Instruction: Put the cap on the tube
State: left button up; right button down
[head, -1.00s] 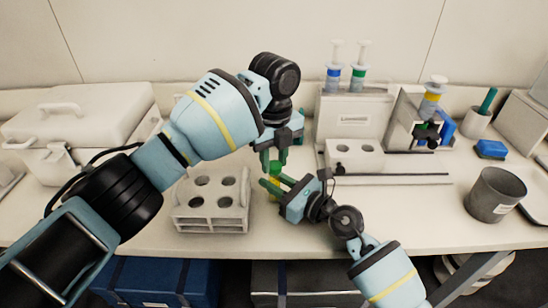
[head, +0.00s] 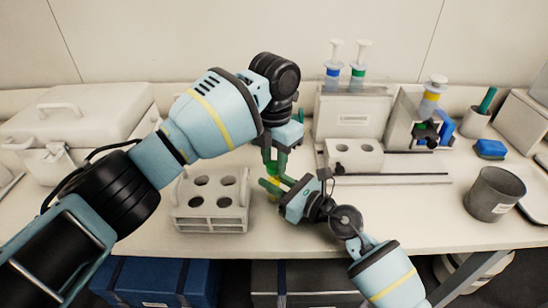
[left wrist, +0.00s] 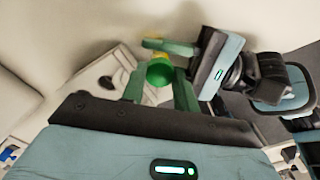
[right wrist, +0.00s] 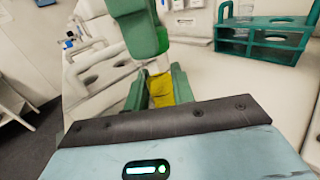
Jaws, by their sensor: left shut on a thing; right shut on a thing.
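My left gripper (head: 275,160) points down and is shut on the green cap (left wrist: 160,72), which shows between its fingers in the left wrist view. My right gripper (head: 272,188), reaching in from the lower right, is shut on the tube (right wrist: 162,90), which has yellow contents and stands about upright. The left fingers are directly above the right fingers, in line with the tube. In the right wrist view the left fingers (right wrist: 140,28) hide the cap and the tube's top. I cannot tell whether the cap is seated on the tube.
A white rack with holes (head: 210,205) stands left of the grippers. A smaller white holed block (head: 353,155) is behind to the right. A grey cup (head: 494,195) stands at the right. A teal rack (right wrist: 262,38) shows in the right wrist view.

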pick_arm(q)
jog(key=o, duration=0.9)
jog(key=shift+o, duration=0.2)
jog(key=shift+r, duration=2.25)
jog(key=shift+c, duration=0.4)
